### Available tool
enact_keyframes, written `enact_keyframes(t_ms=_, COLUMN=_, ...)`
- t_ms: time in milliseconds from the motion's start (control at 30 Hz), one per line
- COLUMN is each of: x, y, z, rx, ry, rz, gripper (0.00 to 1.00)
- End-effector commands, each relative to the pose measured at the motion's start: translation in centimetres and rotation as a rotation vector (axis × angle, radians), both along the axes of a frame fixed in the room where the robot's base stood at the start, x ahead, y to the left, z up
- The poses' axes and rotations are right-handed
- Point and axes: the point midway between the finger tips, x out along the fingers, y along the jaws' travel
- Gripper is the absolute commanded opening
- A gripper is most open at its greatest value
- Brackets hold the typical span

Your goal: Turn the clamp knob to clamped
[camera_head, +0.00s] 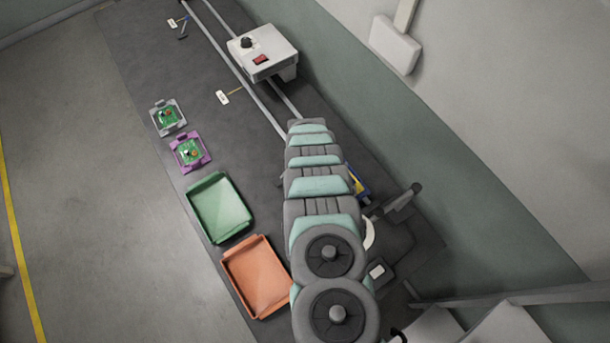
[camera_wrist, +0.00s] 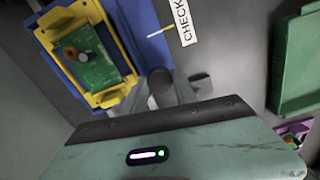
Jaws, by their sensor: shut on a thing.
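The dark clamp knob (camera_wrist: 159,77) shows in the wrist view beside a blue fixture base (camera_wrist: 124,35). My gripper (camera_wrist: 170,88) is shut on it, its grey fingers on either side. The fingers partly cover the knob, and I cannot tell its turned position. A yellow carrier (camera_wrist: 48,37) with a green circuit board (camera_wrist: 92,62) sits in the blue base. In the head view, my arm hides the knob and gripper; only a strip of the blue and yellow fixture (camera_head: 357,183) shows at the arm's right.
A label reading "CHECK" (camera_wrist: 182,22) lies near the fixture. Green (camera_head: 218,207) and orange (camera_head: 257,277) trays stand left of my arm. Grey (camera_head: 167,117) and purple (camera_head: 190,152) board carriers sit beyond them. A white box (camera_head: 263,52) with a red switch stands at the rails.

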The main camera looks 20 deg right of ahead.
Motion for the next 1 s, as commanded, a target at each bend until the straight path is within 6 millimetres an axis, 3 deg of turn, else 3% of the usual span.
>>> enact_keyframes(t_ms=500, x=0.12, y=0.06, z=-0.07, rx=0.000, ry=-0.001, rz=-0.448, gripper=0.00)
enact_keyframes(t_ms=1000, x=-0.02, y=0.06, z=-0.07, rx=0.000, ry=0.001, rz=-0.645, gripper=0.00)
